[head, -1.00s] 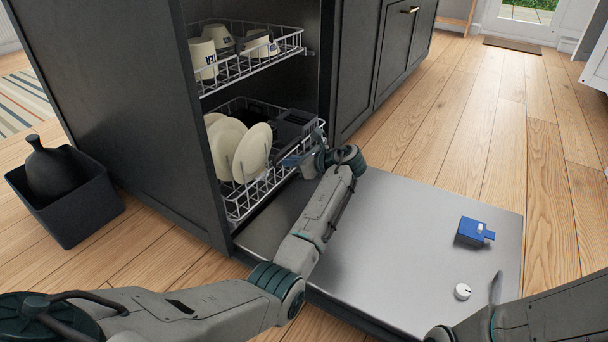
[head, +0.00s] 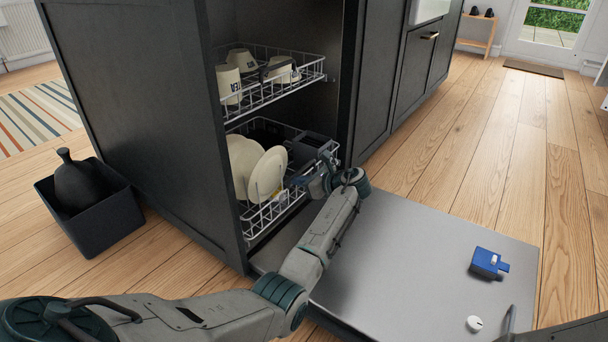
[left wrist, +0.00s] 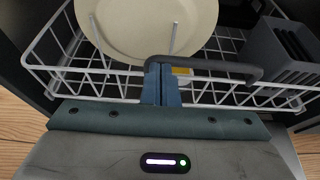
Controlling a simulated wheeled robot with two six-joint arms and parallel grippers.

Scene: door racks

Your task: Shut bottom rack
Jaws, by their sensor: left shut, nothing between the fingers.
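The bottom rack (head: 268,214) is a white wire rack with plates (head: 268,174) and a dark grey basket (head: 312,146). It sits low in the dishwasher, its front reaching a little past the cabinet opening. My left gripper (head: 296,182) is shut and empty at the rack's front. In the left wrist view, its blue fingers (left wrist: 161,84) are at the rack's front wires (left wrist: 215,88), in front of a plate (left wrist: 150,30) and beside a dark grey handle bar (left wrist: 215,66). Whether they touch the rack is unclear.
The top rack (head: 262,93) holds cups and bowls. The wood floor at right is clear.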

